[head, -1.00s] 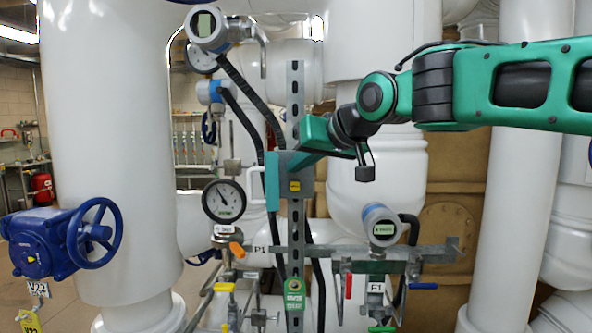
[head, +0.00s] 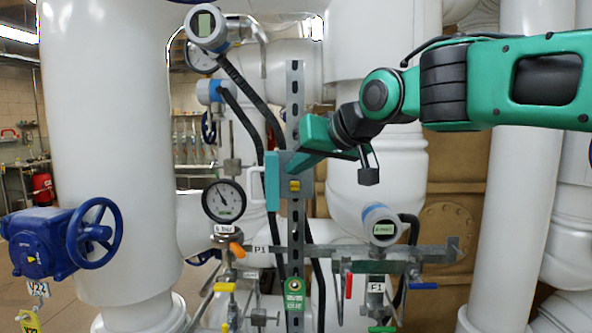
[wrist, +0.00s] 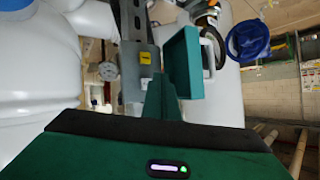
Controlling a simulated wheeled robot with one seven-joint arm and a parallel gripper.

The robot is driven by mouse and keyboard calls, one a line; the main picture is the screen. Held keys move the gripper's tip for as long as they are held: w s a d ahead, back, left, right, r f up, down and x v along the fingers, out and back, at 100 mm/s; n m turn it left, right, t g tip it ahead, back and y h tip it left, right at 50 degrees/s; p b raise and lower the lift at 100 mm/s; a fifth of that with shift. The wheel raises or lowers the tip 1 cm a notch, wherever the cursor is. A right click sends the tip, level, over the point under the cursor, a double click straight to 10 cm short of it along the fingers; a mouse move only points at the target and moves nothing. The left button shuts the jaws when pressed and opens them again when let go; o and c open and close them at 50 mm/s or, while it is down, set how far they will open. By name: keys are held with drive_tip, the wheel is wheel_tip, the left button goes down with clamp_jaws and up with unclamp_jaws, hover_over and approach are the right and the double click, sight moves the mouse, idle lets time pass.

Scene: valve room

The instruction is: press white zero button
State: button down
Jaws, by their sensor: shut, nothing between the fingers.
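A small grey box (head: 284,163) with a yellow mark (head: 294,186) is fixed to the upright slotted metal strut. Its teal cover (head: 272,181) stands open on the left, with a pale handle. In the wrist view the cover (wrist: 183,62) and the grey box (wrist: 138,70) lie just beyond my fingers. My gripper (wrist: 162,88) is shut and empty, its tips at the box front. In the head view my gripper (head: 296,160) covers part of the box. I cannot make out a white zero button; the box face is partly hidden. I cannot tell whether my fingertips touch anything.
A pressure gauge (head: 224,201) stands left of the box. A transmitter with a display (head: 381,226) sits lower right, another (head: 206,22) upper left. A blue handwheel (head: 94,233) is at far left. Black cables and thick white pipes surround the strut.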

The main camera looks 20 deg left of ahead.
drive_tip(key=shift+s+d, duration=0.2)
drive_tip(key=shift+s, duration=0.55)
drive_tip(key=shift+s+d, duration=0.15)
drive_tip(key=shift+s, duration=0.55)
drive_tip(key=shift+s+d, duration=0.2)
drive_tip(key=shift+s, duration=0.55)
